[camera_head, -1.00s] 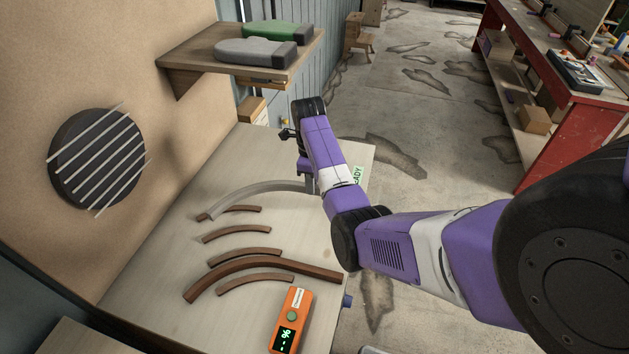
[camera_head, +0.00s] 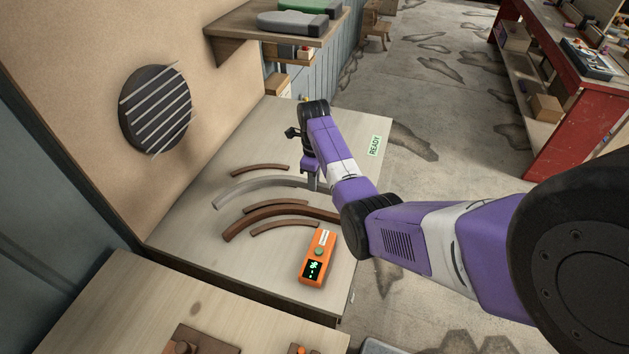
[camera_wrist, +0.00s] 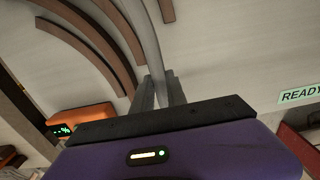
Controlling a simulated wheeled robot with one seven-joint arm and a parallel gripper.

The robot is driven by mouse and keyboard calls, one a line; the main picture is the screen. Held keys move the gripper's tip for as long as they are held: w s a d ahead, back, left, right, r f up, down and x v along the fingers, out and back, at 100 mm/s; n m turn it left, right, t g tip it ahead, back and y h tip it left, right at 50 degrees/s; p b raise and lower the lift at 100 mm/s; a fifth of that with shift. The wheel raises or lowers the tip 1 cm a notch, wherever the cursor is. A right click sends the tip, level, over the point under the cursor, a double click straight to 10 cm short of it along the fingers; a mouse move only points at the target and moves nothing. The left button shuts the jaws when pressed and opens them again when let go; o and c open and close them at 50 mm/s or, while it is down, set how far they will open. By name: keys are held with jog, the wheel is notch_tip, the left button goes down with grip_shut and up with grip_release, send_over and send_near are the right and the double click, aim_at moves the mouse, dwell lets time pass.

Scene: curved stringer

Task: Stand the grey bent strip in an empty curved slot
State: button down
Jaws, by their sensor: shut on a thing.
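The grey bent strip (camera_head: 262,186) is a long, thin arc lying across the pale board in the head view. My gripper (camera_head: 312,186) is shut on its right end. In the wrist view the strip (camera_wrist: 148,35) runs up and away from between my fingers (camera_wrist: 160,92). Short brown curved rails lie on the board: one (camera_head: 260,168) behind the strip, one (camera_head: 277,203) in front, one (camera_head: 285,227) nearest. A longer, thicker brown bent strip (camera_head: 265,215) stands between the two front rails.
An orange handheld device (camera_head: 318,258) lies at the board's front. A READY label (camera_head: 374,146) is at the right edge. A wall shelf (camera_head: 270,42) holds grey and green pieces. A round slatted vent (camera_head: 155,108) is on the left wall.

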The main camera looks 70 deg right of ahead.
jog(key=shift+d+f+b, duration=0.1)
jog(key=shift+f+b, duration=1)
jog(key=shift+f, duration=0.7)
jog(key=shift+f, duration=0.4)
jog(key=c, duration=1.3)
grip_release()
jog(key=shift+o, duration=0.2)
jog(key=shift+r+b, duration=0.6)
jog(key=shift+r, duration=3.3)
